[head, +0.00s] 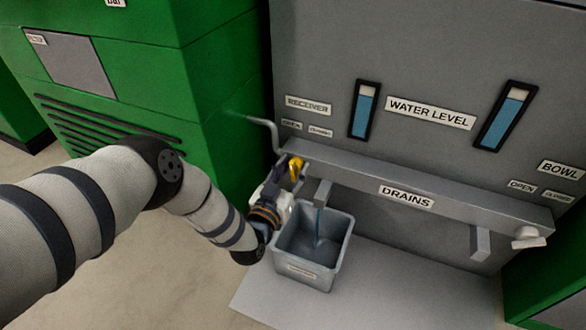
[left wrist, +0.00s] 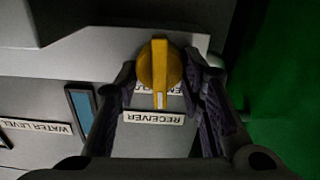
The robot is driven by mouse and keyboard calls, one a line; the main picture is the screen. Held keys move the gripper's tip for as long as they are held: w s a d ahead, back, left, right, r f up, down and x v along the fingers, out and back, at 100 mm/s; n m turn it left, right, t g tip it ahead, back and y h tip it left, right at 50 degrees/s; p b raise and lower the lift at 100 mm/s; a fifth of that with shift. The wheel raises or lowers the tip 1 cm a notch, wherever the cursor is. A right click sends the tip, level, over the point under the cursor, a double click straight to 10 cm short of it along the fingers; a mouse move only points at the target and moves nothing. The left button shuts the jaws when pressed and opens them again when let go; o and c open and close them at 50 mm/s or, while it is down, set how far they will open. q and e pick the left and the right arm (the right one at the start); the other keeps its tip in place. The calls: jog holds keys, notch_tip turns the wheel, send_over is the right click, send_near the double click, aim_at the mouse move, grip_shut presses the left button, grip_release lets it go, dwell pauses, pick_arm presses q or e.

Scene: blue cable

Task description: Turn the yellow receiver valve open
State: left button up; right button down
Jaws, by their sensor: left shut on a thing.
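The yellow receiver valve (head: 296,167) is at the left end of the grey drains ledge. In the left wrist view the yellow valve (left wrist: 160,72) shows as a round knob with a raised bar across it, above the upside-down RECEIVER label (left wrist: 154,118). My left gripper (head: 284,184) is at the valve, its dark fingers (left wrist: 161,78) on either side of the knob, shut on it. The fingers hide parts of the knob's sides and of the small open/closed labels. My right gripper is not in view.
A grey bin (head: 341,262) stands on the floor mat under the receiver spout (head: 322,192); a thin blue stream runs down into it. A white bowl valve (head: 528,237) is at the ledge's right end. Two blue water gauges (head: 364,110) are on the panel. A green cabinet (head: 222,90) is close on the left.

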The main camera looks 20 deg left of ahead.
pick_arm(q)
jog(key=n, duration=0.3)
jog(key=shift+a+n, duration=0.15)
jog(key=shift+n, duration=0.15)
jog(key=shift+f+n, duration=0.1)
jog(key=shift+n, duration=2.2)
jog(key=o, duration=1.1)
jog(key=s, duration=1.2)
jog(key=shift+a, duration=0.25)
